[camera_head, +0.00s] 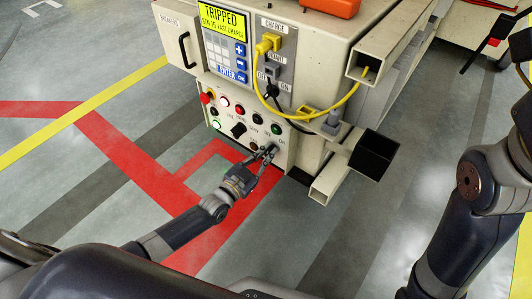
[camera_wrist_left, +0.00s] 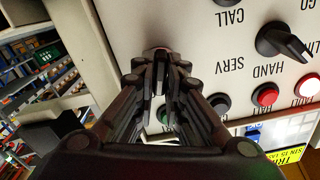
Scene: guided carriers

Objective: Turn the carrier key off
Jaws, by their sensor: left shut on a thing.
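The carrier (camera_head: 312,66) is a cream cabinet with a control panel (camera_head: 222,110) on its front. My left gripper (camera_head: 266,154) reaches the panel's lower right corner and is shut on the carrier key there. The fingers hide most of the key and its switch, so I cannot tell its position. In the left wrist view the left gripper (camera_wrist_left: 160,68) points at the panel face, with its fingertips close together. A yellow display (camera_head: 222,18) reads TRIPPED.
Several coloured buttons and a black selector (camera_head: 238,130) sit close to the left gripper. A yellow cable (camera_head: 345,103) hangs from the charge socket. Beam ends and a black block (camera_head: 374,155) jut out at the right. The floor in front is clear.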

